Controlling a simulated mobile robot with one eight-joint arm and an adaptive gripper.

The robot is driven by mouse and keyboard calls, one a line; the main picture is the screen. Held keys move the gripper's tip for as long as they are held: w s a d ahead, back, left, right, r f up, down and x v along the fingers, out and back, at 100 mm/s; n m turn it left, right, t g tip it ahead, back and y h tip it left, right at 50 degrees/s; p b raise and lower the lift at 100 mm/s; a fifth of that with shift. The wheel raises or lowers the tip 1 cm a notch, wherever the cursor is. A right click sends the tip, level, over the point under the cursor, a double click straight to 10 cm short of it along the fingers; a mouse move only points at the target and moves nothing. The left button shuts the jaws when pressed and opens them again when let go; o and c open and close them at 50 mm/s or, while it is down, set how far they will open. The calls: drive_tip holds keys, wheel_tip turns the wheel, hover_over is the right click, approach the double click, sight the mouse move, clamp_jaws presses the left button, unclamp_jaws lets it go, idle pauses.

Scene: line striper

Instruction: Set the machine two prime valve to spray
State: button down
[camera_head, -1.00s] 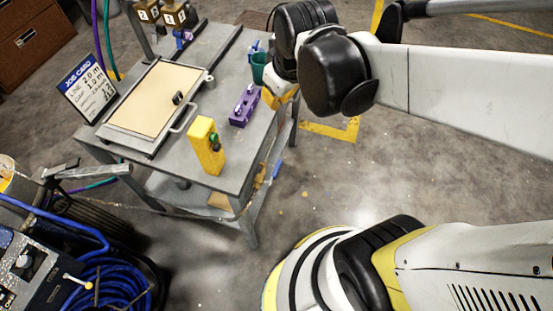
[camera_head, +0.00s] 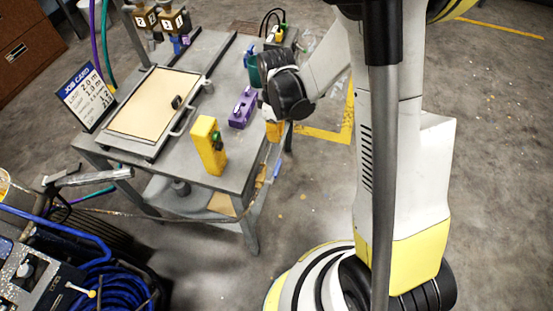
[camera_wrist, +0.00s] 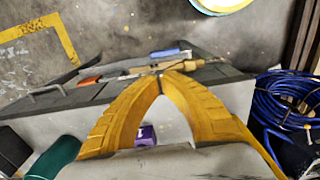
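The machine (camera_head: 40,275) with a coiled blue hose is at the bottom left of the head view, cut off by the frame edge. It has a dark control box with a knob (camera_head: 27,268) and a thin lever with a yellow tip (camera_head: 80,290). I cannot read which machine it is or tell which part is the prime valve. My gripper (camera_wrist: 162,78) has its yellow fingers together at the tips, with nothing seen between them.
A grey cart (camera_head: 235,172) bears a tan tray (camera_head: 145,100), a yellow box with a green button (camera_head: 209,145), a purple block (camera_head: 241,107) and a green cup (camera_head: 252,66). A job card (camera_head: 86,95) stands at left. Two numbered brass blocks (camera_head: 160,20) are behind.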

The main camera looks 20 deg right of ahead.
sight(276, 172)
wheel_tip(276, 172, down, 14)
drive_tip(key=b, duration=0.6)
drive_tip(key=shift+w, duration=0.15)
idle(0.3)
